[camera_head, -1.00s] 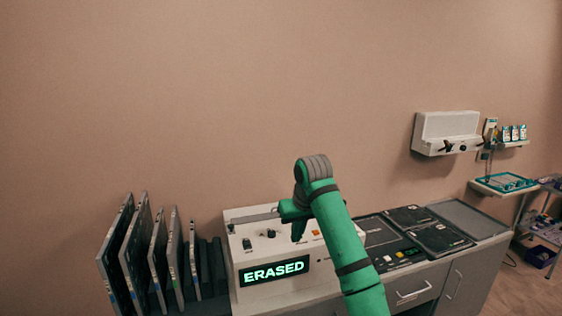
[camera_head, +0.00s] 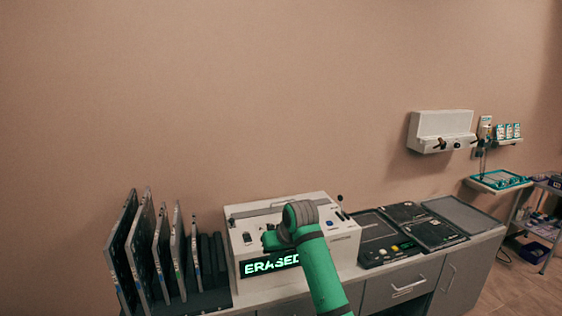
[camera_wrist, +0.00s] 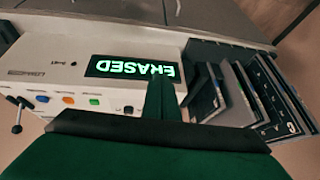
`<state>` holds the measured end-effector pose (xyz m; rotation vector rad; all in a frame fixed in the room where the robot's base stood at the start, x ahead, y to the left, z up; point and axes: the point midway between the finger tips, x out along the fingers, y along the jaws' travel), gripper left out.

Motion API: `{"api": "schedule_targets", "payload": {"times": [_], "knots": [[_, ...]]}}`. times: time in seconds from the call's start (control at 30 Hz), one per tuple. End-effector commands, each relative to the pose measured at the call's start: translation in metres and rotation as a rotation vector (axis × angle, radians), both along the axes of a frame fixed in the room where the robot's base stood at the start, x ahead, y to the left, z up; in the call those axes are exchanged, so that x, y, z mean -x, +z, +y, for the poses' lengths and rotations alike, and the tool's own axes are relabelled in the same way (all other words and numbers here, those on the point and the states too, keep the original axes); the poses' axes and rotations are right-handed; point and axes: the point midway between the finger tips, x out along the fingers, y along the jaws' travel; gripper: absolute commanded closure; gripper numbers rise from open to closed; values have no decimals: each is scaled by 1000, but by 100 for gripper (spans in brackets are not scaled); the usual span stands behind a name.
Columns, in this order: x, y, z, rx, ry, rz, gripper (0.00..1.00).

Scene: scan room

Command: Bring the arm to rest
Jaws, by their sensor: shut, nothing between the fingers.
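My green arm (camera_head: 318,270) rises from the bottom of the head view and bends at a grey joint in front of a white eraser machine (camera_head: 345,243). My gripper (camera_head: 270,240) shows small and partly hidden there, over the machine's front. In the wrist view the gripper's fingers (camera_wrist: 161,98) are together with nothing between them, overlapping the edge of the lit "ERASED" display (camera_wrist: 120,70). I cannot tell from the frames how far the gripper is from the machine.
Several upright plates stand in a rack (camera_head: 208,301) left of the machine. Dark flat panels (camera_head: 435,234) lie on the counter to its right. A white wall unit (camera_head: 441,130) and a shelf with a teal tray (camera_head: 500,180) are farther right. The wall above is clear.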

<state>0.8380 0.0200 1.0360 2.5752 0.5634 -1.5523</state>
Motion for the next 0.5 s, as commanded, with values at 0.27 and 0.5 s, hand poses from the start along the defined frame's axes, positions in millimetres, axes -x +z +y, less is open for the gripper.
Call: {"api": "schedule_targets", "payload": {"times": [0.27, 0.5], "knots": [[16, -87, 60, -159, -7, -88, 100], [43, -150, 91, -282, -63, -172, 100]]}}
